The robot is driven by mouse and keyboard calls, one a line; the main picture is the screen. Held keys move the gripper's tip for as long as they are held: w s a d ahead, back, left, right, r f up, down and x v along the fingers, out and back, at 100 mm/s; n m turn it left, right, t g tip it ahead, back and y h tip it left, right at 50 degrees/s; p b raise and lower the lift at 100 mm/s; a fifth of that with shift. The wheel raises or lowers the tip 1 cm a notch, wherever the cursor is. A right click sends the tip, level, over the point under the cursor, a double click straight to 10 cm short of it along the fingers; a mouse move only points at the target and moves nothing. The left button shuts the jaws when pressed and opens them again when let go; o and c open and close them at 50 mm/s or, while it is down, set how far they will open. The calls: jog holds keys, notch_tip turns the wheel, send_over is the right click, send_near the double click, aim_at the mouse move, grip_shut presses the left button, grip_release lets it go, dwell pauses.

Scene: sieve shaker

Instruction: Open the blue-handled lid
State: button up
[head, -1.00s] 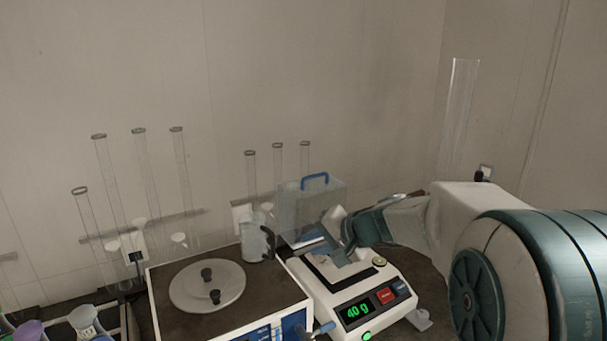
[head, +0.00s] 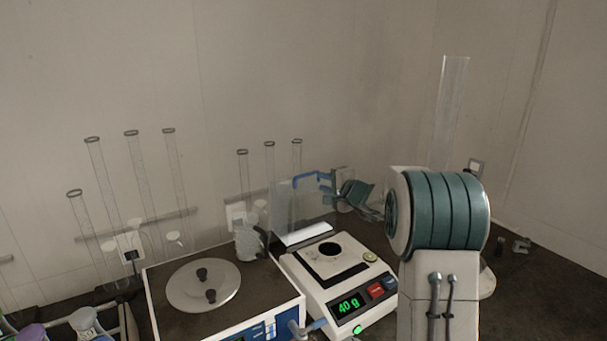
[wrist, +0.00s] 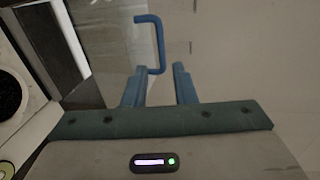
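The clear lid (head: 290,212) with a blue handle (head: 305,178) stands at the back of the white scale, and its outline is faint. My gripper (head: 326,183) is at the right end of the handle, level with it. In the wrist view the blue handle (wrist: 156,42) is a bent bar just ahead of my two blue fingers (wrist: 160,82). The fingers are apart, with the handle's near end close to the gap between them. I see no clear grip on it.
The white scale (head: 318,298) reads 40 g, with a dark round opening on top. A machine with a round grey plate (head: 203,286) stands to its left, with a jug (head: 249,241) behind. Several tall clear tubes (head: 143,183) stand along the wall.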

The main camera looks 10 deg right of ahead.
aim_at(306, 176)
jog(key=p+x, duration=0.4)
jog(key=x, duration=0.6)
jog(key=shift+w+a, duration=0.25)
jog(key=shift+w, duration=0.05)
jog(key=shift+f, duration=0.1)
grip_shut()
